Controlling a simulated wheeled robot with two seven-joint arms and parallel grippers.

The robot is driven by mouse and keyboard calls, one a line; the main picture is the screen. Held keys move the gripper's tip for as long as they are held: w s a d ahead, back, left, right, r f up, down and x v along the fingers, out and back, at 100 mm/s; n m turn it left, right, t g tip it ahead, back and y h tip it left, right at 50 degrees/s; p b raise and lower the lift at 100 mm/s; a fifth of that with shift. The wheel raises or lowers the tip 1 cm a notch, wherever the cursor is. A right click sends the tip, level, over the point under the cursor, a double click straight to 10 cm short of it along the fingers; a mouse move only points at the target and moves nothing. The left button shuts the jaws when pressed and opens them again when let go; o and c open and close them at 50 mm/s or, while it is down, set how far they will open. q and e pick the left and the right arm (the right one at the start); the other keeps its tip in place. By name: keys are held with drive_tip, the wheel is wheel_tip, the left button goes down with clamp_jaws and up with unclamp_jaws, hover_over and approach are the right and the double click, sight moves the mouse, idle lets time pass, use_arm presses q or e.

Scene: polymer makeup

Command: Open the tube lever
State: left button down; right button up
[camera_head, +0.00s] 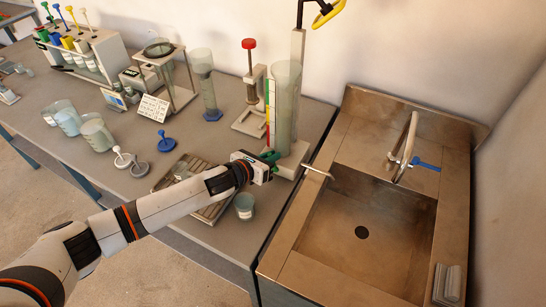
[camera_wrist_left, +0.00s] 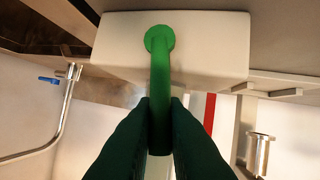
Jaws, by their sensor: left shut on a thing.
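The tall clear tube (camera_head: 284,110) stands upright on a white base at the back edge of the table, left of the sink. The green lever (camera_wrist_left: 160,85) is at the tube's foot; in the left wrist view its round pivot sits on the white block (camera_wrist_left: 215,45). My left gripper (camera_head: 269,160) reaches the foot of the tube. In the left wrist view its two dark green fingers (camera_wrist_left: 160,130) are closed on the lever, one on each side. The lever is mostly hidden by the gripper in the head view. My right gripper is not in view.
A small cup (camera_head: 244,206) stands just in front of my left gripper. A tray (camera_head: 205,210) lies partly under my left arm. A metal spout (camera_head: 317,171) points towards the sink (camera_head: 350,255) on the right. Beakers (camera_head: 97,134) and stands fill the table's left and back.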

use_arm(q)
drive_tip(key=shift+w+a+f+n+h+b, duration=0.2)
drive_tip(key=shift+a+f+n+h+b, duration=0.1)
drive_tip(key=shift+a+n+h+b, duration=0.4)
drive_tip(key=shift+w+a+f+n+h+b, duration=0.1)
drive_tip(key=shift+a+n+h+b, duration=0.15)
drive_tip(key=shift+n, duration=0.25)
drive_tip(key=shift+w+a+f+n+h+b, duration=0.15)
drive_tip(key=shift+n+b, duration=0.15)
drive_tip(key=shift+n, duration=0.2)
drive_tip(key=c, duration=1.5)
unclamp_jaws()
drive_tip(key=shift+r, duration=0.1)
